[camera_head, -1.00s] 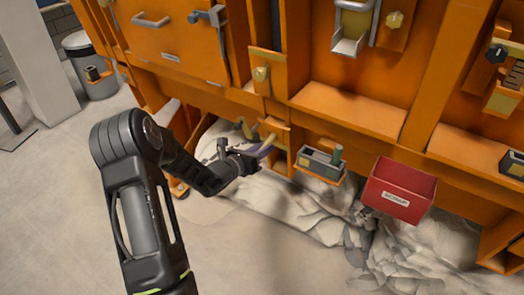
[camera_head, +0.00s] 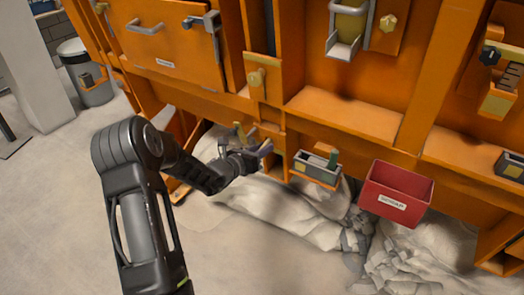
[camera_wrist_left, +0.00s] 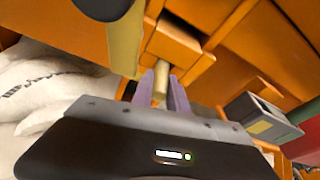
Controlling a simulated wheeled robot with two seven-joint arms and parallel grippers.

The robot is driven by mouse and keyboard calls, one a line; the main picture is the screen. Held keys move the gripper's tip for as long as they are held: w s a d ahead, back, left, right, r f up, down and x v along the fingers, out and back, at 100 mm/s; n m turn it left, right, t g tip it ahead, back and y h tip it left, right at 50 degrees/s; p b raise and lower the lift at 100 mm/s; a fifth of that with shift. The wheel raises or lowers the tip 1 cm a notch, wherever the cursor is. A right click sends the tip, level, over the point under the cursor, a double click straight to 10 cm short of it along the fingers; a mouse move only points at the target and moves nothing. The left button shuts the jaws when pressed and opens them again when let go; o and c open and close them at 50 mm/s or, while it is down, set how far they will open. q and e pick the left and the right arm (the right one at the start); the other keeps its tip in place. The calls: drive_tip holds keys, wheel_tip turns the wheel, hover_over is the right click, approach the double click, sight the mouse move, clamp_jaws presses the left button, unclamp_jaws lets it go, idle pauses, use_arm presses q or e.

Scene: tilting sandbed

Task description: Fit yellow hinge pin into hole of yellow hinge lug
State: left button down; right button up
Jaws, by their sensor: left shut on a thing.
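My left gripper (camera_head: 263,150) is at the low orange frame, left of the small grey box. In the left wrist view its two purple fingers (camera_wrist_left: 161,92) are shut on the yellow hinge pin (camera_wrist_left: 160,80), a short tan-yellow cylinder. The pin's far end is close to an orange block (camera_wrist_left: 172,42); I cannot tell whether they touch. An olive-yellow bar (camera_wrist_left: 125,45) stands left of the pin, and a yellowish piece (camera_head: 239,132) shows there in the head view. I cannot make out the lug's hole. My right gripper is not in view.
A red scrap bin (camera_head: 396,193) is farther right. Pale, crumpled sacks or sand (camera_head: 300,215) lie below. Orange panels rise behind; floor at left is clear.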

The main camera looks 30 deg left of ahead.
use_arm(q)
drive_tip(key=shift+w+r, duration=0.2)
drive_tip(key=shift+w, duration=0.2)
drive_tip(key=c, duration=1.4)
unclamp_jaws()
drive_tip(key=o, duration=0.5)
drive_tip(key=shift+d, duration=0.2)
drive_tip(key=shift+s, duration=0.1)
drive_tip(key=shift+s+f, duration=0.2)
drive_tip(key=shift+s, duration=0.4)
drive_tip(key=shift+s+a+f, duration=0.1)
drive_tip(key=shift+s+f, duration=0.1)
drive_tip(key=shift+s, duration=0.9)
drive_tip(key=shift+s+d+f, duration=0.1)
drive_tip(key=shift+s+f, duration=0.1)
drive_tip(key=shift+s, duration=0.85)
drive_tip(key=shift+s+a+f, duration=0.1)
drive_tip(key=shift+s+f, duration=0.1)
drive_tip(key=shift+s, duration=0.9)
